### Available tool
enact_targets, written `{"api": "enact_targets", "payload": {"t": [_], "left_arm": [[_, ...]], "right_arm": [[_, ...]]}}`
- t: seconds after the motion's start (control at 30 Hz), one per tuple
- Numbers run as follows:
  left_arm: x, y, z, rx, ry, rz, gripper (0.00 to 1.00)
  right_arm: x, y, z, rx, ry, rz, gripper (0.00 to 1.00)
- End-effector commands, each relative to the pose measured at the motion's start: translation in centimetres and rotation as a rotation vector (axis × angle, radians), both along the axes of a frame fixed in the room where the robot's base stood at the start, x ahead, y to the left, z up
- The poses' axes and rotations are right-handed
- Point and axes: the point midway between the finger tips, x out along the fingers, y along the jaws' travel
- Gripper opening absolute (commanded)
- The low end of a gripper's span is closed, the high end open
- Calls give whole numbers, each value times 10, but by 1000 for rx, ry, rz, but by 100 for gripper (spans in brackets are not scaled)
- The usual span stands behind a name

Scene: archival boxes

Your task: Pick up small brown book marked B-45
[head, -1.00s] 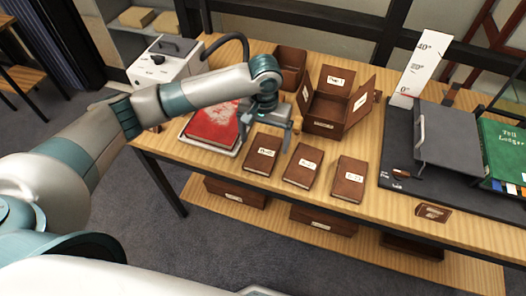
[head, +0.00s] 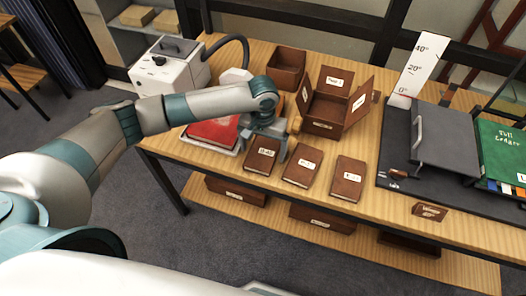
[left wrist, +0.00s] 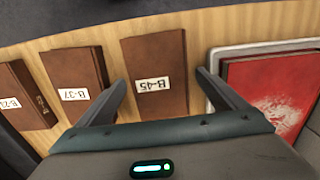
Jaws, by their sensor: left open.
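The small brown book marked B-45 (left wrist: 157,62) lies flat on the table in the left wrist view, its label readable upside down. In the head view it is the leftmost (head: 261,155) of three small brown books in a row. My left gripper (head: 265,148) is open and hangs above this book. In the left wrist view its two fingers (left wrist: 165,95) point toward the book, one on each side, with nothing between them gripped. The book marked B-37 (left wrist: 76,84) lies beside it. My right gripper is not in view.
A red book (head: 212,132) lies in a pale tray beside the B-45 book. A third brown book (head: 348,178) lies at the row's right end. An open brown box (head: 325,112) stands behind the row. A dark mat with a grey board (head: 446,140) is at right.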

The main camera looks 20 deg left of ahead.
Motion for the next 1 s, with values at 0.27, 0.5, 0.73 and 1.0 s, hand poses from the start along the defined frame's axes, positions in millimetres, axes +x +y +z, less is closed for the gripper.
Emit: {"api": "enact_targets", "payload": {"t": [0.27,0.5,0.73,1.0], "left_arm": [[0,0,0,0,0,0,91],[0,0,0,0,0,-1,69],[0,0,0,0,-1,0,41],[0,-1,3,-1,-1,-1,41]], "right_arm": [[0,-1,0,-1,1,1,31],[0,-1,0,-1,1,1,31],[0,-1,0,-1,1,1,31],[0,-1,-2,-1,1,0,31]]}}
